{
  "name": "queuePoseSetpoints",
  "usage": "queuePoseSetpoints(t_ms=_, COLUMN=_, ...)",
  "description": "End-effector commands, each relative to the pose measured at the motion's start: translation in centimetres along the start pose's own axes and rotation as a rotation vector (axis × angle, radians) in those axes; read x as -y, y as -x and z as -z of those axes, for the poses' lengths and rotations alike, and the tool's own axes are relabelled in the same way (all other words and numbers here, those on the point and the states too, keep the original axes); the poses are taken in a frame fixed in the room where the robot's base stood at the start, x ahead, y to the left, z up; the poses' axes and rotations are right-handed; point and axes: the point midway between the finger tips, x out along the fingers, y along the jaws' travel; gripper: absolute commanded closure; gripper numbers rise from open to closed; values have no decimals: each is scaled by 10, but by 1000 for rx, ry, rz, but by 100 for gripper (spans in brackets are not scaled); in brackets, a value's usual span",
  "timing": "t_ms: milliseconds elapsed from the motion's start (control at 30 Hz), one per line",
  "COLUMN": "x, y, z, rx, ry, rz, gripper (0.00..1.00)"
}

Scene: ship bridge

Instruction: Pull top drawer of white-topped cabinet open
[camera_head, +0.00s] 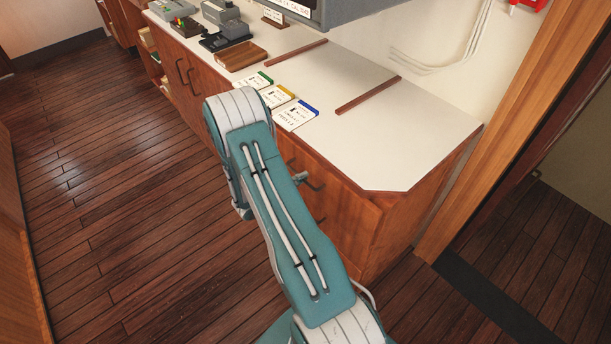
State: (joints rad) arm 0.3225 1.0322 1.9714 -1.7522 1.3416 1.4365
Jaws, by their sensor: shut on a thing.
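The white-topped cabinet (400,135) is a long wooden counter with brown fronts, running from the back left to the right. The top drawer front (345,198) is on its near right end, under the edge of the white top. It looks about flush with the cabinet, though my arm hides much of it. My gripper (308,181) shows only as a small dark part just right of my arm, at the drawer's handle. It is shut on the handle, and the grip itself is mostly hidden. Another handle shows lower down, partly covered by my arm.
A wooden door frame (520,130) stands at right. The plank floor (120,200) left of the cabinet is clear.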

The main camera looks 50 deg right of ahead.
Motion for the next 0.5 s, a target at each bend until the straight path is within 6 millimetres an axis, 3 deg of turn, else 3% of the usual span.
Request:
queuePoseSetpoints(t_ms=167, x=11, y=36, z=0, rx=-7, ry=7, rz=9, gripper=100)
queuePoseSetpoints(t_ms=500, x=31, y=127, z=-1, rx=-8, ry=9, rz=10, gripper=100)
